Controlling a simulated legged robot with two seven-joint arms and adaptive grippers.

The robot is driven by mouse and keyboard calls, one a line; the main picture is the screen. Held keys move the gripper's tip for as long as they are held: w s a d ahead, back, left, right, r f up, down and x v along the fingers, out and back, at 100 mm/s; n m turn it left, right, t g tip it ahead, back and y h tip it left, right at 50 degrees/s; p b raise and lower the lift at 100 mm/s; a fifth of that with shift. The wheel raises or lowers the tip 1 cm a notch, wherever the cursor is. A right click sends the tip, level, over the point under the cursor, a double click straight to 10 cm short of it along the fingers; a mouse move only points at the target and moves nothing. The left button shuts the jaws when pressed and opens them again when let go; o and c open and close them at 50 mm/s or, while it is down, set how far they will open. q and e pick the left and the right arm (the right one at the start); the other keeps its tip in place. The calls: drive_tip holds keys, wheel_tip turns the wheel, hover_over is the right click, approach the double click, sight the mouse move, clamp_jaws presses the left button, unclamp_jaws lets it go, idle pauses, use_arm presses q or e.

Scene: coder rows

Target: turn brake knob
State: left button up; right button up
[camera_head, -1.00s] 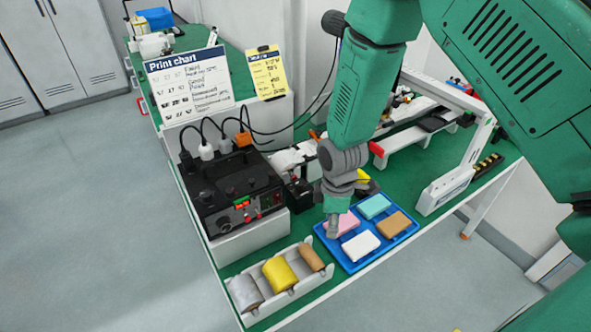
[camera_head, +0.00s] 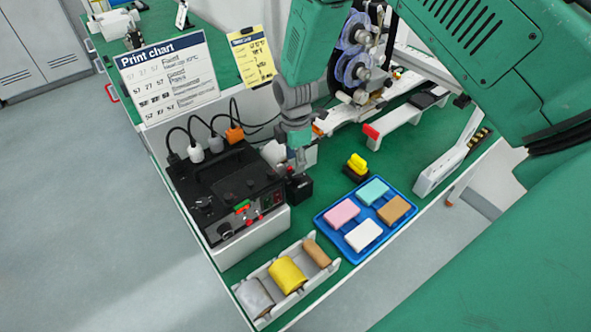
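A black control box (camera_head: 226,194) stands on a white block at the left of the green bench, with knobs, a green-and-red lit switch and red buttons on it. I cannot tell which knob is the brake knob. My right gripper (camera_head: 300,168) points down just right of the control box, over or beside a small black box (camera_head: 299,188). Its fingers are small and look close together; I cannot tell whether they are open or touching anything. My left gripper is not in view.
A blue tray (camera_head: 349,248) holds pink, teal, white and brown blocks. A white rack (camera_head: 246,310) with grey, yellow and brown rolls lies in front. A yellow-topped black stamp (camera_head: 356,166) and a reel mechanism (camera_head: 362,50) stand behind. Cables rise behind the control box.

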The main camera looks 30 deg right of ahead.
sight(294, 174)
wheel_tip(294, 174, down, 4)
drive_tip(key=shift+a, duration=0.1)
drive_tip(key=shift+d+f, duration=0.3)
drive_tip(key=shift+f, duration=0.2)
drive_tip(key=shift+d+f, duration=0.2)
drive_tip(key=shift+d, duration=0.05)
drive_tip(key=shift+a+r, duration=0.1)
drive_tip(key=shift+a, duration=0.15)
clamp_jaws()
drive_tip(key=shift+a, duration=0.1)
